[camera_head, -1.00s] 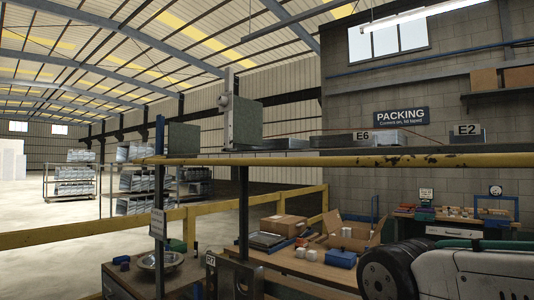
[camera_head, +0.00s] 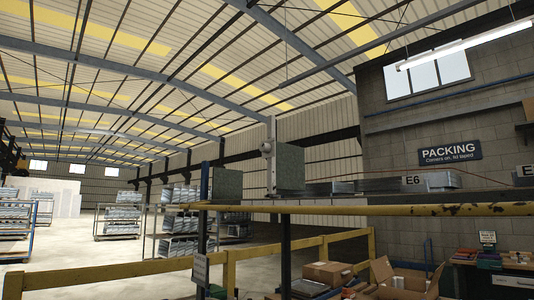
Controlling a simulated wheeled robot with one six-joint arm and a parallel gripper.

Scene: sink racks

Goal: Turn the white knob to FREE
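A small round pale fitting (camera_head: 266,148) sits on the side of a thin grey upright post (camera_head: 272,165), near the middle of the head view. It is too small to tell whether it is the white knob. No FREE marking can be read. My gripper is not in view.
A yellow rail (camera_head: 400,210) runs across the front, below a shelf with grey-green boxes (camera_head: 290,167) and flat grey items. A label E6 (camera_head: 412,181) and a PACKING sign (camera_head: 450,152) are at right. Cartons (camera_head: 405,282) lie below. Open floor and loaded racks (camera_head: 118,215) are at left.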

